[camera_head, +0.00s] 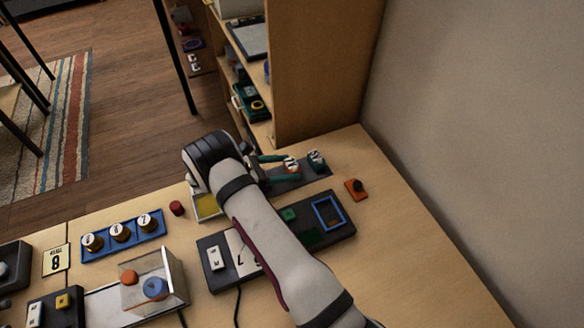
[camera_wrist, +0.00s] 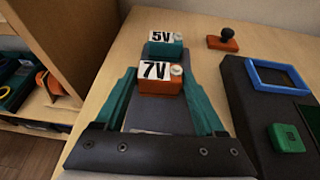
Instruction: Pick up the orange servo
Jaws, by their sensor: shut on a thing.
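The orange servo (camera_wrist: 160,87), with a white top marked 7V and a small round horn, sits between the teal fingers of my gripper (camera_wrist: 159,78) in the wrist view. The fingers are shut on its two sides. In the head view the servo (camera_head: 291,166) shows small at the tips of my gripper (camera_head: 288,165). A teal servo marked 5V (camera_wrist: 166,47) stands just beyond it. A dark grey tray (camera_wrist: 160,120) lies under both; I cannot tell whether the orange servo touches it.
An orange block with a black knob (camera_head: 356,187) lies to the right. A dark panel with a blue frame (camera_head: 328,213) is near my arm. A blue rack (camera_head: 122,238) with several round knobs stands left. A wooden shelf (camera_head: 317,70) rises behind.

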